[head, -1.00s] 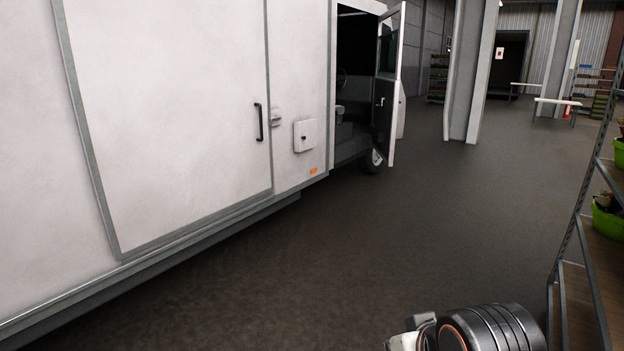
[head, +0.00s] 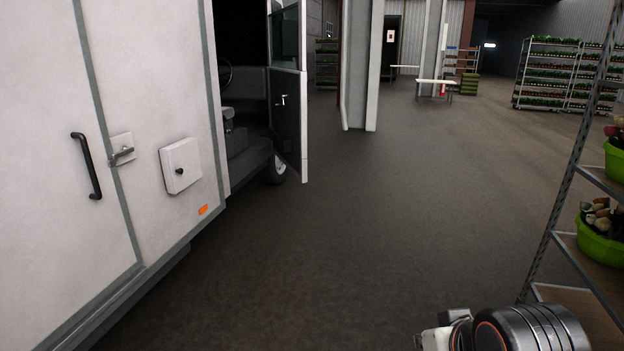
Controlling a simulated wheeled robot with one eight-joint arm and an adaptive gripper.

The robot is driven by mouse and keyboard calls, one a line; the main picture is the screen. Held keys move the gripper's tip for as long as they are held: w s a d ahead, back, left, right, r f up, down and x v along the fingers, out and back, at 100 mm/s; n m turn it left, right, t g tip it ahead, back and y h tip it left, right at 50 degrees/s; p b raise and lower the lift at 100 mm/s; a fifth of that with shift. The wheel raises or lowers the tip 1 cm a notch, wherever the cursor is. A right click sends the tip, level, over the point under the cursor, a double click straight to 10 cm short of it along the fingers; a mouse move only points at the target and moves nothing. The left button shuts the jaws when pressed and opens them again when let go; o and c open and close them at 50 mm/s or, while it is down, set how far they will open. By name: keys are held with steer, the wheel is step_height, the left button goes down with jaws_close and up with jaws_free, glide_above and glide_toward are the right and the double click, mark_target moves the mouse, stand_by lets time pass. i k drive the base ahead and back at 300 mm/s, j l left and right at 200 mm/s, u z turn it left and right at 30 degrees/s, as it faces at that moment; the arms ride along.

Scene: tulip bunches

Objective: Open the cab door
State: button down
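The cab door (head: 290,95) of the white truck (head: 55,190) stands swung wide open, out from the truck's side. Its dark inner side with a small handle (head: 283,100) faces me. Through the doorway the cab interior shows, with a steering wheel (head: 224,72) and a seat. The door is ahead and left of me, some way off. A part of my arm (head: 520,330) shows at the bottom right, far from the door. My gripper is not in the picture.
The truck's side with a black handle (head: 87,166) and a small box (head: 180,165) runs close along my left. A metal shelf rack with green pots (head: 600,238) stands close on the right. The floor between (head: 370,220) is clear. A column (head: 360,65) stands beyond the door.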

mark_target(287, 129)
steer(key=i+l, duration=0.15)
steer(key=i, duration=0.55)
steer(key=i+l, duration=0.15)
steer(key=i, duration=0.55)
steer(key=i+l+z, duration=0.1)
steer(key=i, duration=0.6)
steer(key=i+j+u, duration=0.4)
steer(key=i, duration=0.85)
steer(key=i+l+u, duration=0.15)
steer(key=i+u, duration=0.3)
steer(key=i, duration=0.8)
